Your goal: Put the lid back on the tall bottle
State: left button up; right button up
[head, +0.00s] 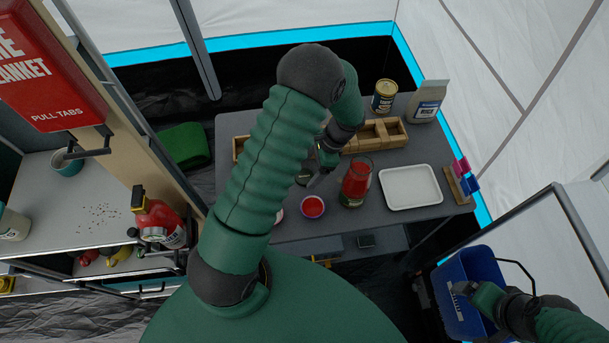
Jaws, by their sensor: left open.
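A tall clear bottle with red contents (355,183) stands on the grey table, left of the white tray. Its top looks open, though this is small in the picture. My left gripper (318,180) is open, just left of the bottle and low over the table, apart from it. My own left arm hides part of the table there. A small round dark thing (303,177) shows beside its fingers; I cannot tell whether it is the lid. My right gripper (462,289) is at the lower right, over the blue bin; its jaws are unclear.
A pink-rimmed bowl of red stuff (313,206) sits in front of the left gripper. A white tray (411,187) lies right of the bottle. A wooden divided box (376,134), a can (384,96) and a carton (427,101) stand behind. A blue bin (478,263) is at lower right.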

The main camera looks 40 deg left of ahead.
aim_at(305, 176)
pick_arm(q)
jog(key=x, duration=0.3)
jog(key=shift+w+f, duration=0.1)
jog(key=shift+w, duration=0.1)
jog(key=shift+s, duration=0.1)
jog(key=c, duration=1.5)
notch_tip(305, 176, up, 10)
jog(key=shift+r, duration=0.1)
jog(key=shift+c, duration=0.2)
